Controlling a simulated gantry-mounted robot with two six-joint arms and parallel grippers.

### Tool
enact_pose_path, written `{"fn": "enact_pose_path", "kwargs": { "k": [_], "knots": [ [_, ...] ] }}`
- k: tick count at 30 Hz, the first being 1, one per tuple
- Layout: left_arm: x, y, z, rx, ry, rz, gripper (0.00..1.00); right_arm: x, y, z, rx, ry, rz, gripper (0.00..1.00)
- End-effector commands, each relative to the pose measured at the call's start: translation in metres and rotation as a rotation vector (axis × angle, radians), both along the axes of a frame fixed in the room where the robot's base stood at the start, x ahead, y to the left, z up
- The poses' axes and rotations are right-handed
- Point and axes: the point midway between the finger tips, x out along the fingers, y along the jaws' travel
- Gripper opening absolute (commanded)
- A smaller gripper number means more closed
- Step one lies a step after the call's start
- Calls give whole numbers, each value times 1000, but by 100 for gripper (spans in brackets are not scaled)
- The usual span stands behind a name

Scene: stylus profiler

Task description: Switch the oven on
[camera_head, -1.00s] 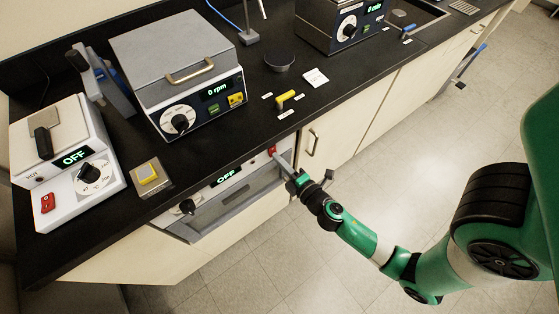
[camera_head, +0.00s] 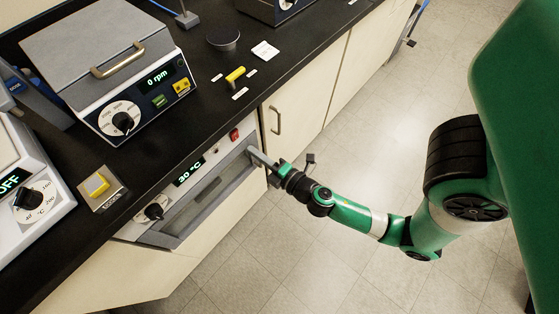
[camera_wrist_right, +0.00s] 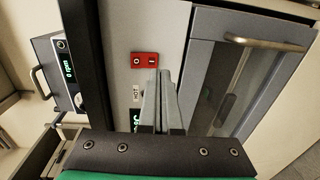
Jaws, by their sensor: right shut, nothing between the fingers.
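The oven (camera_head: 172,238) is built in under the bench, with a grey-framed front. Its display (camera_head: 189,172) is lit and appears to read 30 °C. A dark knob (camera_head: 154,211) sits below and left of the display. The red rocker switch (camera_head: 234,134) is at the panel's upper right; it also shows in the right wrist view (camera_wrist_right: 145,59), marked O and I. My right gripper (camera_head: 252,152) is shut and empty, its fingertips just beside the switch. In the right wrist view the fingers (camera_wrist_right: 164,78) appear apart from it. My left gripper is not in view.
The black bench edge (camera_head: 175,165) overhangs the oven panel. A centrifuge (camera_head: 105,65) reading 0 rpm stands on the bench, and a white hotplate-like device (camera_head: 30,225) reads OFF at left. A cabinet handle (camera_head: 275,120) juts out right of the oven.

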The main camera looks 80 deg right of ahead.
Motion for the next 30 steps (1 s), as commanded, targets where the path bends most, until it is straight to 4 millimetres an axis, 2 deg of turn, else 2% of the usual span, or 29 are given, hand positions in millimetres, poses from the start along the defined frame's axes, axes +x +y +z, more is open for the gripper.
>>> {"fn": "enact_pose_path", "kwargs": {
  "k": [1,3,9,18,30],
  "knots": [
    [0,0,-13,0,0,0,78,-12,9,-10,0,5,6,0],
    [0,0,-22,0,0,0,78,-27,18,-13,0,6,8,0],
    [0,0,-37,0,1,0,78,-62,40,-13,-1,4,10,0],
    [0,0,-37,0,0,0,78,-79,49,-12,0,3,3,0],
    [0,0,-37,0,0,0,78,-80,48,-12,-1,1,-1,0]
  ]
}}
